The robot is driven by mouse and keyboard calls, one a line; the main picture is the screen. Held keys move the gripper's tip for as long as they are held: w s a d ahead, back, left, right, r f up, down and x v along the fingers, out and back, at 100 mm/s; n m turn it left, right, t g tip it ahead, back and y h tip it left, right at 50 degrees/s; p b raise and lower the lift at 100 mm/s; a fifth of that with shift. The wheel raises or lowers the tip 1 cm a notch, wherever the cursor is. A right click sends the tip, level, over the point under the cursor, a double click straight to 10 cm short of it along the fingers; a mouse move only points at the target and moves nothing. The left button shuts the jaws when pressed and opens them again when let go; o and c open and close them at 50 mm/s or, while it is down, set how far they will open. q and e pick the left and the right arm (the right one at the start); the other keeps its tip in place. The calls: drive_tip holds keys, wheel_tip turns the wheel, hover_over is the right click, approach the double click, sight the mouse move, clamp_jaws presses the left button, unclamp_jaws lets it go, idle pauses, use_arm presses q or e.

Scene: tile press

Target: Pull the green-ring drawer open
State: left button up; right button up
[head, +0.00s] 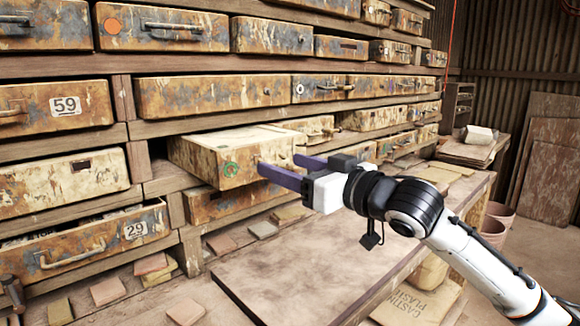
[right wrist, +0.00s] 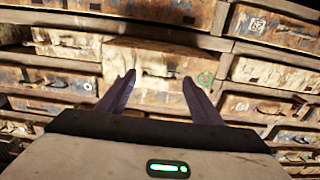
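The green-ring drawer (head: 215,172) is a worn, cream and rust-coloured box that juts out of the wooden rack, with its top surface showing. The green ring (head: 231,169) is on its front face. In the right wrist view the drawer front (right wrist: 150,92) lies ahead of the fingers, with the ring (right wrist: 205,78) to the right. My right gripper (head: 280,167) is at the drawer's front, its two purple fingers spread apart. I see nothing clamped between them, and whether the tips touch the drawer is unclear. The drawer's handle is not clear. My left gripper is not in view.
Other rusty drawers fill the rack, including one marked 59 (head: 55,107) and a partly open one marked 29 (head: 85,243). A wooden bench top (head: 290,270) lies below my right gripper. Loose tiles (head: 108,291) lie at the lower left.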

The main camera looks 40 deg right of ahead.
use_arm(q)
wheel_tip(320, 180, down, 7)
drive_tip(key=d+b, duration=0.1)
drive_tip(key=b, duration=0.8)
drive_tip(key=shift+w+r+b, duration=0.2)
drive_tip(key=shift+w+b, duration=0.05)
drive_tip(key=shift+b, duration=0.1)
use_arm(e)
drive_tip(key=s, duration=1)
drive_tip(key=shift+s+d, duration=0.15)
drive_tip(key=shift+d, duration=0.1)
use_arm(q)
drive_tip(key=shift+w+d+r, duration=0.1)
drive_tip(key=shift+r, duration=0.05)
